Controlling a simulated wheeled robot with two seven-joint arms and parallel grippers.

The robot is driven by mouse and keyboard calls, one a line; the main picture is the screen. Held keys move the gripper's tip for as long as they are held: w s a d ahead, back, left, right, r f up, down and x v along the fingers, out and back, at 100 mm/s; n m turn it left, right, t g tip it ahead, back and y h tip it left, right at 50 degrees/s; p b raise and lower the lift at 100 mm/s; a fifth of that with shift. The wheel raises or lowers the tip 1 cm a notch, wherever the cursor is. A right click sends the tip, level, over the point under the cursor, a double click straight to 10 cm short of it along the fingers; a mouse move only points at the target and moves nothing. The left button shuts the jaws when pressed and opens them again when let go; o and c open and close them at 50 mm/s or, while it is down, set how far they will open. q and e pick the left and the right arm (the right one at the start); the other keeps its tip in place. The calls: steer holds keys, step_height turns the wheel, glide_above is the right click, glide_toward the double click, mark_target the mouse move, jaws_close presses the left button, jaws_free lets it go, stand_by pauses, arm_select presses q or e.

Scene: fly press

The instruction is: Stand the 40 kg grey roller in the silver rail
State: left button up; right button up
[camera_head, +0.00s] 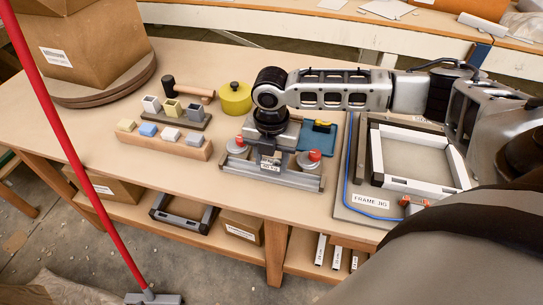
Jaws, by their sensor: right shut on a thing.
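My right gripper (269,138) points down over the middle of the silver rail (255,173), a metal fixture on the table. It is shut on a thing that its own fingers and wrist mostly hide. A small grey piece, apparently the grey roller (269,158), shows just below the fingers, with a white label that seems to read 40 kg. I cannot tell whether it touches the rail. Two round grey parts with red knobs (314,155) sit at the rail's two ends. My left gripper is not in view.
A rack of small blocks (177,117), a wooden bar with coloured blocks (164,143), a black mallet (186,89) and a yellow pot (235,98) stand left. A teal tray (334,136) and white frame jig (411,185) lie right. A red pole (72,150) crosses the left side.

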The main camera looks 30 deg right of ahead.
steer(key=shift+f, duration=0.55)
steer(key=shift+f+p, duration=0.3)
steer(key=shift+p, duration=0.1)
stand_by(0.7)
steer(key=o, duration=1.1)
steer(key=shift+o, duration=0.2)
steer(key=shift+r, duration=0.1)
